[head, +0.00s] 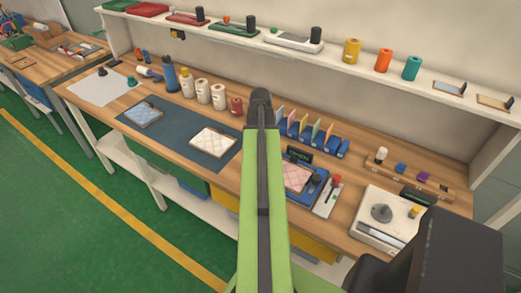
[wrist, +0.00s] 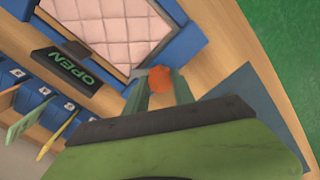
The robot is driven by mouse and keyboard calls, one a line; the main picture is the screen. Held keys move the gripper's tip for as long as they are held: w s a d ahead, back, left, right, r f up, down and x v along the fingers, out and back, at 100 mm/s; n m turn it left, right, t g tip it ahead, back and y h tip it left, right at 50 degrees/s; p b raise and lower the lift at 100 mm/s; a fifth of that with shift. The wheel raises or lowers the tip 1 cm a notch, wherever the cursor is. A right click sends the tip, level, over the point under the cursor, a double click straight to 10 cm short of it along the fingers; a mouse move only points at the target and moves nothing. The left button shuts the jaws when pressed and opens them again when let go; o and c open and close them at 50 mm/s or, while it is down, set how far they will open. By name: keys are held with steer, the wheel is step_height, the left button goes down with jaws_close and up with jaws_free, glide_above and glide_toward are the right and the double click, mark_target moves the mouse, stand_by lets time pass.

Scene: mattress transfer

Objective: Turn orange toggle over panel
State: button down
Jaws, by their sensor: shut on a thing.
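In the wrist view an orange toggle (wrist: 160,80) sits between the two grey-green fingers of my gripper (wrist: 160,86), which are shut on it. A small grey piece shows beside the toggle. The toggle is at the edge of a blue frame (wrist: 186,45) around a pink quilted panel (wrist: 108,28). The panel lies flat inside the frame, with a dark clip on its edge. In the head view the pink panel (head: 297,177) shows just right of my green arm. The arm hides my gripper and the toggle there.
A dark sign reading OPEN (wrist: 67,72) stands beside the frame. Blue slots with coloured cards (head: 308,132) stand behind it. A red-knobbed lever (head: 336,181) and a white scale-like device (head: 391,215) are to the right. A white quilted pad (head: 213,140) lies on the dark mat left.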

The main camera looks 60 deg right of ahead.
steer(key=m, duration=0.4)
steer(key=shift+m, duration=2.6)
steer(key=c, duration=1.1)
jaws_free()
steer(key=shift+o, duration=0.2)
steer(key=shift+r, duration=0.1)
step_height(320, 180, up, 17)
steer(key=p, duration=1.7)
